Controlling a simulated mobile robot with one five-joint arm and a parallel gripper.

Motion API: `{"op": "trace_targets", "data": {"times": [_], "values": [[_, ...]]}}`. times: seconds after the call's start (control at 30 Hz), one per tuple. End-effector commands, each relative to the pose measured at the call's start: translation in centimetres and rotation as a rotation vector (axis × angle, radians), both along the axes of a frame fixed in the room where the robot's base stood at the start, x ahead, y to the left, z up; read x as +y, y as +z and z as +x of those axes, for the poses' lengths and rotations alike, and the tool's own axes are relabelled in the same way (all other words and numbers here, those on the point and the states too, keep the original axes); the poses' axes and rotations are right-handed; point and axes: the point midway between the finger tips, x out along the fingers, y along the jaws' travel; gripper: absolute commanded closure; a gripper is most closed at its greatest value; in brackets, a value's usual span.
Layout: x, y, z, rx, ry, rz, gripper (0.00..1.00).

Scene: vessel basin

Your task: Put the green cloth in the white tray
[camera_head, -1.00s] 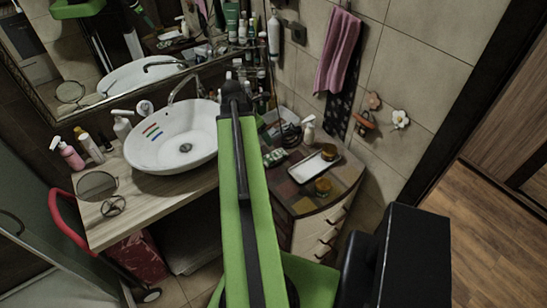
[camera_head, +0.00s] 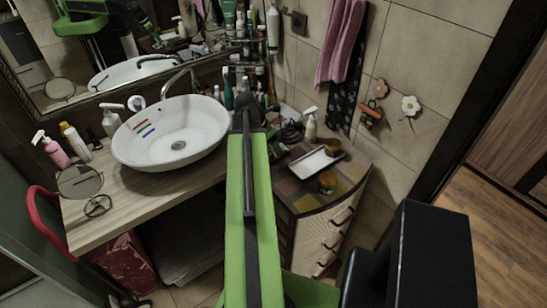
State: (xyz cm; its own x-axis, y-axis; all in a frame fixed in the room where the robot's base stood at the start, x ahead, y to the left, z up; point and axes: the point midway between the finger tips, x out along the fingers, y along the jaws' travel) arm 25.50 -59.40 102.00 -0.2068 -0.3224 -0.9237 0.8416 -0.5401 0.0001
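A small green item (camera_head: 277,150), which looks like the green cloth, lies on the cabinet top just right of my arm. Its exact shape is hard to make out. The white tray (camera_head: 316,164) is a shallow rectangular dish lying to the right of it on the same cabinet. The green item is outside the tray. My green arm runs up the middle of the view to a dark joint beside the basin. My gripper's fingers do not show, so I cannot see whether they hold anything.
The white basin (camera_head: 172,138) is on the wooden counter (camera_head: 140,195) to the left. Wall and mirror are behind.

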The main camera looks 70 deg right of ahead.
Motion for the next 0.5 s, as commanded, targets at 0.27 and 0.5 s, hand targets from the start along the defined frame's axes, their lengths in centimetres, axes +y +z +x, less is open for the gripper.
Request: {"op": "trace_targets", "data": {"times": [0.27,0.5], "values": [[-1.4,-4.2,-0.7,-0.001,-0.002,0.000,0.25],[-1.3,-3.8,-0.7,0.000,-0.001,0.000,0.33]]}}
